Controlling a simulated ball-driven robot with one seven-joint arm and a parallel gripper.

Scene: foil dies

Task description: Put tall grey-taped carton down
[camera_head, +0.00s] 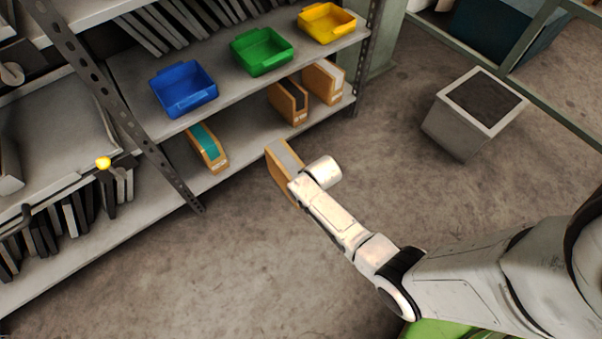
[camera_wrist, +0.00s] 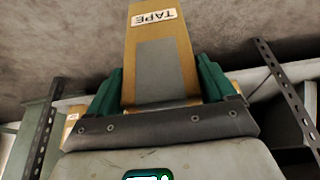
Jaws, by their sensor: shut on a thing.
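The tall grey-taped carton (camera_head: 283,160) is tan cardboard with a grey strip. My gripper (camera_wrist: 158,85) is shut on it, with one green finger on each side in the wrist view. There the carton (camera_wrist: 160,50) carries a "TAPE" label that reads upside down. In the head view the carton is in front of the lower shelf's (camera_head: 247,135) front edge, beside the gap between the cartons there. My wrist covers part of it and the fingers are hidden. I cannot tell its exact height.
On the lower shelf stand a teal-taped carton (camera_head: 207,148) to the left and two cartons, a dark-taped one (camera_head: 290,101) and another (camera_head: 324,82), to the right. Bare shelf lies between. Blue (camera_head: 184,90), green (camera_head: 262,51) and yellow (camera_head: 327,23) bins sit above. A grey bin (camera_head: 473,113) stands right.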

